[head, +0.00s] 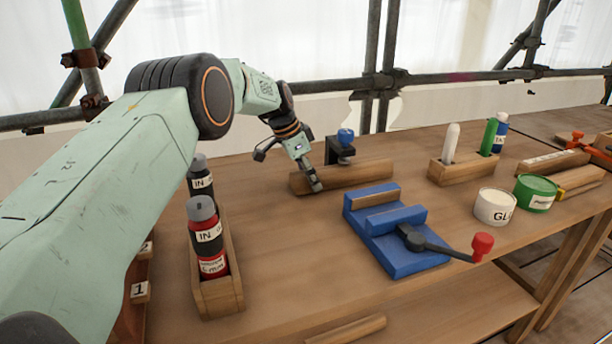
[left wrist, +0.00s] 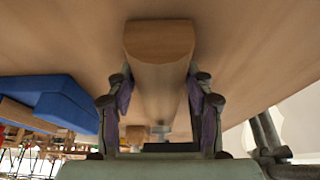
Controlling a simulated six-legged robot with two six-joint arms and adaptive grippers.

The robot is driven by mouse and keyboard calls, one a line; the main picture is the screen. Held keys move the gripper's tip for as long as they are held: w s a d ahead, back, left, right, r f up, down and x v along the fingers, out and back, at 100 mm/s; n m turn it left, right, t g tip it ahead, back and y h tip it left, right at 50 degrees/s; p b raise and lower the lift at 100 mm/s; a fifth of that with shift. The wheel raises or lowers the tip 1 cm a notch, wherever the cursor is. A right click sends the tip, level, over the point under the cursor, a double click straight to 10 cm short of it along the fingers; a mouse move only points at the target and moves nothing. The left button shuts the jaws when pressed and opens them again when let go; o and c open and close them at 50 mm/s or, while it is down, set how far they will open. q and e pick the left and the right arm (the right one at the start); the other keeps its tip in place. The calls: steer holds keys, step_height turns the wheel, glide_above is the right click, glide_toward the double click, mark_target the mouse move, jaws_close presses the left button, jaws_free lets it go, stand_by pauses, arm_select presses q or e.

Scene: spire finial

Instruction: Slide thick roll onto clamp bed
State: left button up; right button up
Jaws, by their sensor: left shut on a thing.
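The thick wooden roll (head: 358,174) lies on the bench behind the blue clamp bed (head: 408,262). My left gripper (head: 315,184) reaches down onto the roll near its left end and is shut on it. In the left wrist view the roll (left wrist: 160,45) runs lengthwise between the two fingers (left wrist: 160,112), with its end face toward the far side. The clamp bed has blue jaws, a wooden pad and a dark lever with a red knob (head: 482,245). Part of it shows blue in the left wrist view (left wrist: 62,103). My right gripper is not in view.
A small black clamp with a blue knob (head: 345,136) stands just behind the roll. A wooden holder with bottles (head: 218,296) is at the left. A marker block (head: 462,170) and two tins (head: 495,207) are at the right. A narrow clear strip separates roll and bed.

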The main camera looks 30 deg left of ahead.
arm_select(q)
steer(key=o, duration=1.6)
steer(key=shift+o, duration=0.2)
steer(key=v, duration=1.2)
steer(key=shift+s, duration=0.1)
steer(key=shift+f, duration=0.1)
